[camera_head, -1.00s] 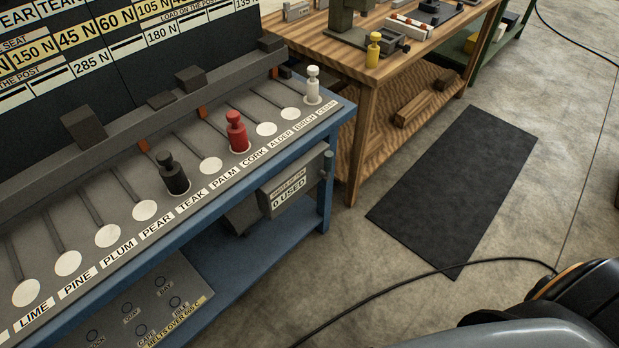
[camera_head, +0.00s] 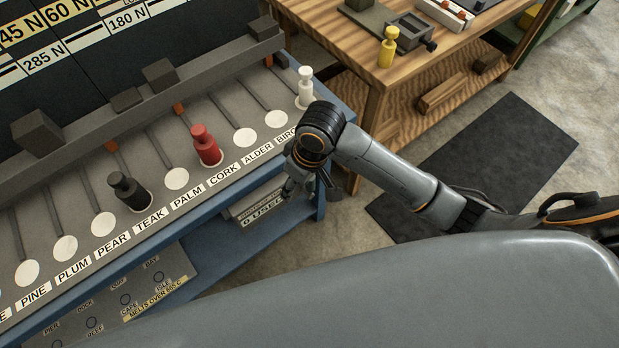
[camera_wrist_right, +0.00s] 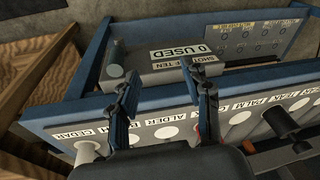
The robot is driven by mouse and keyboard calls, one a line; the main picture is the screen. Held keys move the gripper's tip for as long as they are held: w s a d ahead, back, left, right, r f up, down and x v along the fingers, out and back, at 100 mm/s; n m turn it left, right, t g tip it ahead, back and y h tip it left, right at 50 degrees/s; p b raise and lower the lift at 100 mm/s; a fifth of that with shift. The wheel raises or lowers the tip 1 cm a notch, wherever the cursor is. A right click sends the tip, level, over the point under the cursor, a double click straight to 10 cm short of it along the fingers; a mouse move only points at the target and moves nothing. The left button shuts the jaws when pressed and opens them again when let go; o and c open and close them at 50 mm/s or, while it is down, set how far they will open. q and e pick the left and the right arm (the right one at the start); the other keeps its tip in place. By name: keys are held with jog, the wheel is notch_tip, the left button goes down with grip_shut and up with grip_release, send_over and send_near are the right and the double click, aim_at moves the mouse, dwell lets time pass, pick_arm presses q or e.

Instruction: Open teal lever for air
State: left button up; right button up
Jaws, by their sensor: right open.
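I make out no teal lever in either view. The blue bench (camera_head: 240,175) carries a row of labelled slots with knobbed posts: a black one (camera_head: 128,190) by TEAK, a red one (camera_head: 206,146) by CORK and a white one (camera_head: 305,88) at the far right end. My right gripper (camera_head: 289,187) is in front of the bench's right end, near the grey box marked USED (camera_head: 258,205). In the right wrist view its fingers (camera_wrist_right: 164,100) are apart with nothing between them, over the label strip near ALDER. My left gripper is not in view.
A wooden table (camera_head: 375,75) with a yellow knobbed post (camera_head: 388,47) stands to the right of the bench. A dark mat (camera_head: 500,150) lies on the concrete floor. A grey panel with small round fittings (camera_head: 150,285) sits below the bench front.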

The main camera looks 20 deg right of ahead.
jog(key=g+h, duration=0.1)
jog(key=h, duration=0.1)
send_near(310, 182)
jog(key=shift+w+r, duration=0.55)
jog(key=shift+w, duration=0.15)
jog(key=shift+d+f, duration=0.1)
jog(key=shift+d, duration=0.05)
notch_tip(310, 182, down, 13)
jog(key=shift+f, duration=0.2)
grip_shut()
